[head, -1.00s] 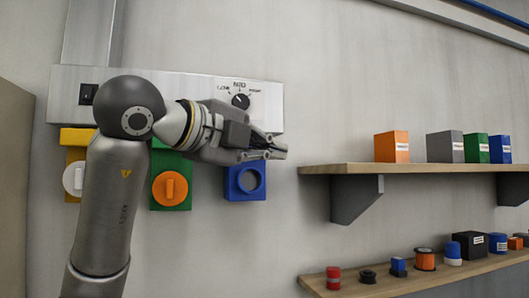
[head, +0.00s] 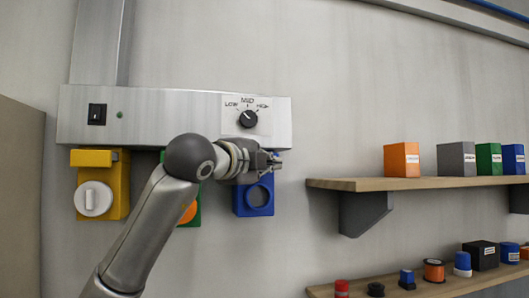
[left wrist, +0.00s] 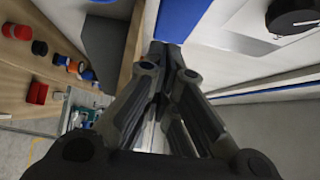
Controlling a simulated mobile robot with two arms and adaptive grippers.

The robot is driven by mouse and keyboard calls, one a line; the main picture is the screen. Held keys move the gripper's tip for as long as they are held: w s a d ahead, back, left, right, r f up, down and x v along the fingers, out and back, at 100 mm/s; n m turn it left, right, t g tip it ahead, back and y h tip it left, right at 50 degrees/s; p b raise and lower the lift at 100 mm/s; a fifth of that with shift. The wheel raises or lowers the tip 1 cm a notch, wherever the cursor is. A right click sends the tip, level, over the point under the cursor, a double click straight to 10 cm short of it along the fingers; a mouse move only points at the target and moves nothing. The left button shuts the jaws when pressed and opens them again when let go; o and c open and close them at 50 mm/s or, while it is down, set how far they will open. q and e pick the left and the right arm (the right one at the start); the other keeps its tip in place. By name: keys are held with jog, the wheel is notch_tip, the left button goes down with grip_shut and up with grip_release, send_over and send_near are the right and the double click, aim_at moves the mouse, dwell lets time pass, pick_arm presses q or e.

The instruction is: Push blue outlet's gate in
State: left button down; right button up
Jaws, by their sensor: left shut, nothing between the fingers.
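The blue outlet (head: 258,208) hangs on the wall below the right part of a metal panel. Its round grey face shows, while my gripper covers part of its top, so its gate cannot be made out. My left gripper (head: 274,164) is shut and empty, its fingers pointing right across the outlet's upper part. I cannot tell whether it touches the outlet. In the left wrist view the closed fingers (left wrist: 162,52) show, with a blue surface (left wrist: 184,18) beside their tips. My right gripper is not in view.
A yellow outlet (head: 118,190) hangs left; a green outlet with an orange knob (head: 189,213) is mostly behind my arm. Shelves (head: 345,183) with boxes and reels stand right.

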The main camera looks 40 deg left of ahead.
pick_arm(q)
jog(key=shift+w+a+p, duration=0.4)
jog(key=shift+w+a, duration=0.2)
jog(key=shift+a, duration=0.3)
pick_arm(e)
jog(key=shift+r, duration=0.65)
pick_arm(q)
jog(key=shift+d, duration=0.1)
jog(key=shift+w+a+r+b, duration=0.25)
jog(key=shift+a+b, duration=0.2)
jog(key=shift+a, duration=0.1)
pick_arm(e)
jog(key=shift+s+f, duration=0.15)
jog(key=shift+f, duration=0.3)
pick_arm(q)
jog(key=shift+a, duration=0.1)
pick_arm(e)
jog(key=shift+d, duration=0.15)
